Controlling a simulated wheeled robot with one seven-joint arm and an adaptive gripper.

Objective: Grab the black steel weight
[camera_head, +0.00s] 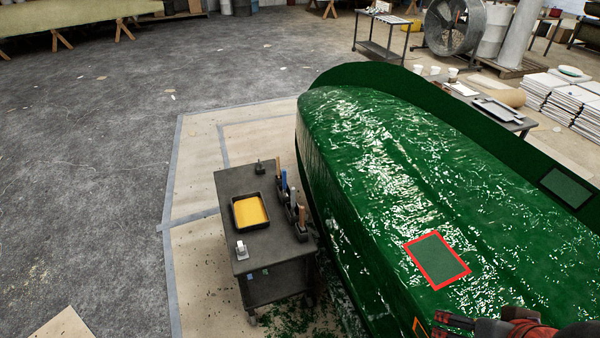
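A small dark block with a raised top (260,167) stands at the far end of the dark cart (228,187). It looks like the black steel weight, but it is too small to be sure. Nothing touches it. My gripper (440,326) is at the bottom right edge, over the green hull, far from the cart. It is partly cut off by the frame, and its finger opening is not clear. I see nothing held in it.
The cart also bears a tray of yellow material (236,226), a small silver-grey item (241,250) and upright tools (284,182). The glossy green hull (350,140) fills the right, with a red-framed patch (411,248). Grey floor (90,180) is open at left.

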